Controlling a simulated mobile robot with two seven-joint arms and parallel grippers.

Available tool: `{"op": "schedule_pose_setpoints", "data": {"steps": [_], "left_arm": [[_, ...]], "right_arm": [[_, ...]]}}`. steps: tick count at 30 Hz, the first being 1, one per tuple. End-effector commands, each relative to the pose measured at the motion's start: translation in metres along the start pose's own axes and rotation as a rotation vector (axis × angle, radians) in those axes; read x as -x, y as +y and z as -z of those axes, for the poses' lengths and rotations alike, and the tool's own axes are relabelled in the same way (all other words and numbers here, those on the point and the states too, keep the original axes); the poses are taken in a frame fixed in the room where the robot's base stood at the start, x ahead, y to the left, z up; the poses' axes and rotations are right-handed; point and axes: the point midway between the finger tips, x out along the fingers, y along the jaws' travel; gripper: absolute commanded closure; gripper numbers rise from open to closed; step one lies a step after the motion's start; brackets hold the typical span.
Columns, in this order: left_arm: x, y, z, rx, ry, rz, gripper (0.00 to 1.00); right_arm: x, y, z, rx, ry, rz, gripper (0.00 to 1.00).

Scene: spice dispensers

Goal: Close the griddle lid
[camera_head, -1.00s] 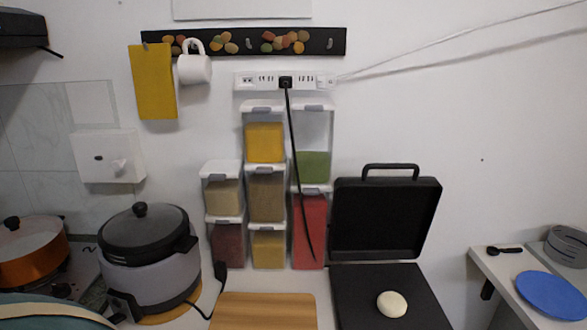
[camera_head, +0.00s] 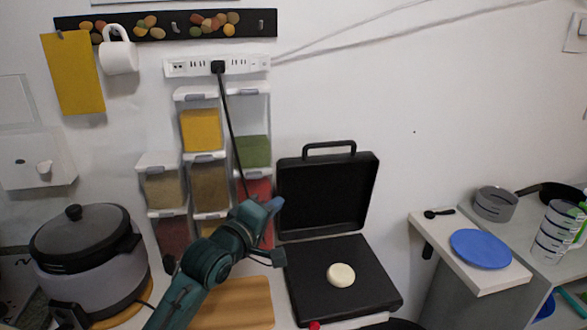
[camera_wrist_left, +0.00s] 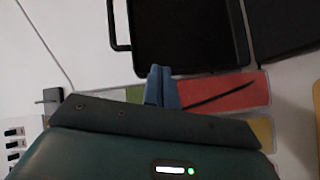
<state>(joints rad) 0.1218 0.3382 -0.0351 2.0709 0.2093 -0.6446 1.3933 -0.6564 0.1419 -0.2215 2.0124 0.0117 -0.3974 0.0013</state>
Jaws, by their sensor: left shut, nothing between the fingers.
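The black griddle stands open on the counter. Its lid (camera_head: 327,197) is upright near the wall, with a handle (camera_head: 330,146) along its top edge. The flat base (camera_head: 315,262) lies in front, with a round pale bun-like piece (camera_head: 341,275) on it. My left gripper (camera_head: 275,205) is shut and empty, just left of the lid's lower left side, in front of the spice dispensers. In the left wrist view, the shut blue fingers (camera_wrist_left: 162,88) show below the lid (camera_wrist_left: 190,40), apparently apart from it. My right gripper is out of view.
Spice dispensers (camera_head: 208,175) stand left of the lid, with a black cord hanging before them. A wooden board (camera_head: 235,303) is left of the griddle base, and a cooker (camera_head: 85,255) is farther left. A blue plate (camera_head: 480,249) lies on the right-hand shelf.

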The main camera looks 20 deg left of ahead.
Motion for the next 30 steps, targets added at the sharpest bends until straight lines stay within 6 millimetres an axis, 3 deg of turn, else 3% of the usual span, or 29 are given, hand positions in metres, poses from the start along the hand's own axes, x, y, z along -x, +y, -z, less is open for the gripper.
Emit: {"op": "schedule_pose_setpoints", "data": {"steps": [1, 3, 6, 11, 24, 30], "left_arm": [[-0.008, 0.019, 0.015, 0.069, 0.022, -0.067, 1.0], [-0.014, 0.038, 0.028, 0.149, 0.035, -0.136, 1.0], [-0.018, 0.052, 0.037, 0.213, 0.041, -0.188, 1.0], [-0.032, 0.058, 0.04, 0.229, 0.042, -0.199, 1.0], [-0.102, 0.071, 0.044, 0.225, 0.041, -0.196, 1.0], [-0.114, 0.072, 0.044, 0.225, 0.041, -0.195, 1.0]], "right_arm": [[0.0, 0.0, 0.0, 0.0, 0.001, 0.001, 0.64], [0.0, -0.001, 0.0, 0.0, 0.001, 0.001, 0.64], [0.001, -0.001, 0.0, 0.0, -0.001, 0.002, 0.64], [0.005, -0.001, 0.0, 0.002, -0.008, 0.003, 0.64], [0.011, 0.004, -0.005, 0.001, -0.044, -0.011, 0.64], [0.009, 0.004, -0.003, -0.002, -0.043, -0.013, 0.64]]}}
